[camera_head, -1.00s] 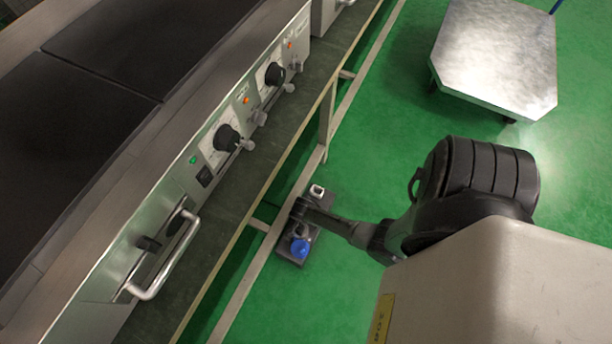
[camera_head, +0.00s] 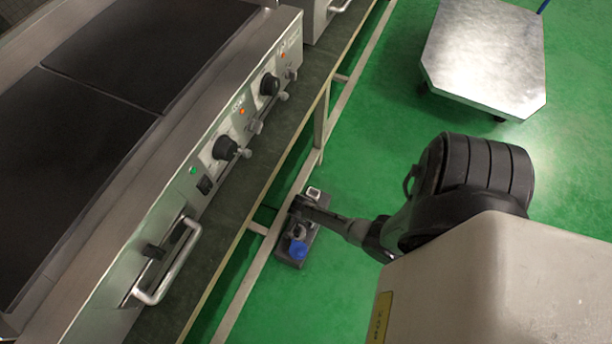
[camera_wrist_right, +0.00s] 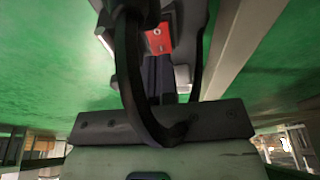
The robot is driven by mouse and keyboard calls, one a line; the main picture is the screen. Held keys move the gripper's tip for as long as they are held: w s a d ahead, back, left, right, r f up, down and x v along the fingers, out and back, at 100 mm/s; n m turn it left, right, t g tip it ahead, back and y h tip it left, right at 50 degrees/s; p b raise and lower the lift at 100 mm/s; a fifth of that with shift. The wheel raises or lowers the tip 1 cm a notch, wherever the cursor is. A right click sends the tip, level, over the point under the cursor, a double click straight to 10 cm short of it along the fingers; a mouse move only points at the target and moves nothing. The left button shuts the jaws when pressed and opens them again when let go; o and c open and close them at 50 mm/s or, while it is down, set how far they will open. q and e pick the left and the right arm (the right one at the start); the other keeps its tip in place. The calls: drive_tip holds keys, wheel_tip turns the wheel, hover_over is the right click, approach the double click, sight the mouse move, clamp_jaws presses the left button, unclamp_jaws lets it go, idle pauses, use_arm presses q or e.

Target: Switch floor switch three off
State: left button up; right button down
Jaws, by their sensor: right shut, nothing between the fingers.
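The floor switch box (camera_head: 286,259) is a dark strip on the green floor beside the bench's lower rail. A blue switch (camera_head: 298,250) sits at its near end and a whitish switch (camera_head: 313,192) at its far end. My right gripper (camera_head: 300,208) reaches in from the right, low over the middle of the box, and hides part of it. In the right wrist view, a red switch (camera_wrist_right: 157,40) shows just beyond my shut, empty fingers (camera_wrist_right: 160,85). I cannot tell whether they touch it. My left gripper is not in view.
The bench with the heating unit (camera_head: 160,165), its knobs and a metal handle (camera_head: 170,265) stands on the left, above the box. A rail (camera_head: 240,290) runs close along the box's left side. A metal-topped trolley (camera_head: 485,55) stands at upper right. Green floor between is clear.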

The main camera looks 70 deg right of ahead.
drive_tip(key=a+p+v, duration=0.2)
drive_tip(key=p+v, duration=0.6)
drive_tip(key=v, duration=0.4)
drive_tip(key=shift+f, duration=0.25)
drive_tip(key=shift+w, duration=0.15)
wheel_tip(320, 180, up, 13)
drive_tip(key=a+n+t, duration=0.1)
drive_tip(key=n+t, duration=0.1)
drive_tip(key=n, duration=0.7)
drive_tip(key=s+a+r+n+t+y+p, duration=0.1)
drive_tip(key=s+a+r+n, duration=0.1)
drive_tip(key=a+r+n, duration=0.3)
drive_tip(key=s+a+r+n+y, duration=0.1)
drive_tip(key=s+a+r+n, duration=0.15)
drive_tip(key=r, duration=0.45)
drive_tip(key=s+a+r+n+t+y+p, duration=0.1)
drive_tip(key=s+a+r+n, duration=0.15)
drive_tip(key=r+n, duration=0.3)
wheel_tip(320, 180, up, 57)
drive_tip(key=p, duration=5.6)
drive_tip(key=shift+w+m, duration=0.3)
drive_tip(key=shift+w, duration=0.1)
